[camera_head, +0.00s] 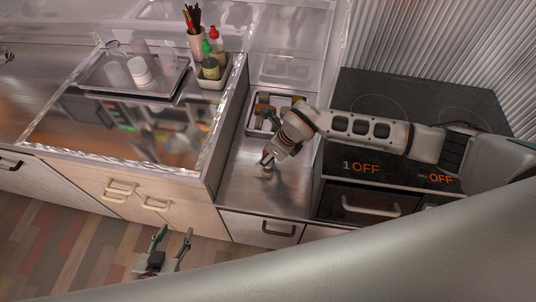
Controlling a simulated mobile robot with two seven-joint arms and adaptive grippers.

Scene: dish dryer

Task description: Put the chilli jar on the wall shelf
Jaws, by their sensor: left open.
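A small reddish-brown item (267,169), possibly the chilli jar, shows at the tip of my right gripper, low over the steel counter between the cabinet and the hob. It is too small to identify. My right gripper (268,161) points down there, seen from behind; its fingers are mostly hidden, so its grip is unclear. My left gripper (172,243) is open and empty, in front of the wooden cabinets over the floor. Clear shelf-like panels (287,71) show at the back; I cannot tell whether they are the wall shelf.
A tray (254,128) with brown items stands behind my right gripper. The black hob (400,96) is at right. The front counter strip looks clear.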

